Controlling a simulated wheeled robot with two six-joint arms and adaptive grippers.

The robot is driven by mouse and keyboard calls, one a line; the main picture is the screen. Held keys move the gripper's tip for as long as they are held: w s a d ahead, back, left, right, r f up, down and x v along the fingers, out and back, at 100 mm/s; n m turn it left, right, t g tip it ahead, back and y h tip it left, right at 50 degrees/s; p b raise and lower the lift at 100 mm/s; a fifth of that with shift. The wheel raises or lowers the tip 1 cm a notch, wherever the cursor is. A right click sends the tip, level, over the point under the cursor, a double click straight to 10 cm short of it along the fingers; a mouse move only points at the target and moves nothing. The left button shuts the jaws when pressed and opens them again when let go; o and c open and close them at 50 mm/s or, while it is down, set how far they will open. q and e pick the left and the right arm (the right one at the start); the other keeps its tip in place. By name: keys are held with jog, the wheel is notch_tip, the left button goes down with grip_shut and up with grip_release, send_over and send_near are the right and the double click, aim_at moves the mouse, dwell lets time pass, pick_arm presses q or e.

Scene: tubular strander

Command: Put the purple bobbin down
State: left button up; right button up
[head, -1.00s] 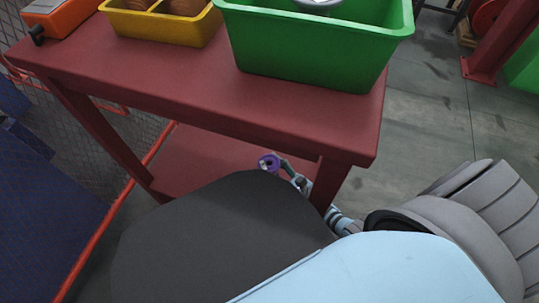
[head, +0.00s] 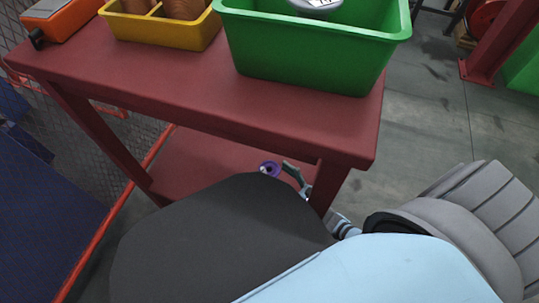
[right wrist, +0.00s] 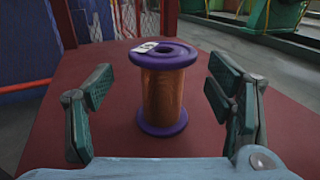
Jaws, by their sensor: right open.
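The purple bobbin (right wrist: 163,88) has purple flanges, a copper-coloured winding and a small white label on top. It stands upright on the red lower shelf (right wrist: 102,148) of the table in the right wrist view. My right gripper (right wrist: 163,95) is open, with one finger on each side of the bobbin and a visible gap on both sides. In the head view the bobbin (head: 269,168) shows small on the lower shelf, with my right gripper (head: 290,172) beside it, partly hidden by my own body. My left gripper is not in view.
The red table top (head: 200,85) is above the shelf. It carries a green bin (head: 310,60), a yellow bin (head: 160,32) with brown spools and an orange device (head: 62,18). A table leg (head: 330,187) is close to my right arm. Mesh fencing is at left.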

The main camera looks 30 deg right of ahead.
jog(key=v, duration=0.8)
jog(key=shift+s+d, duration=0.1)
jog(key=shift+s, duration=0.05)
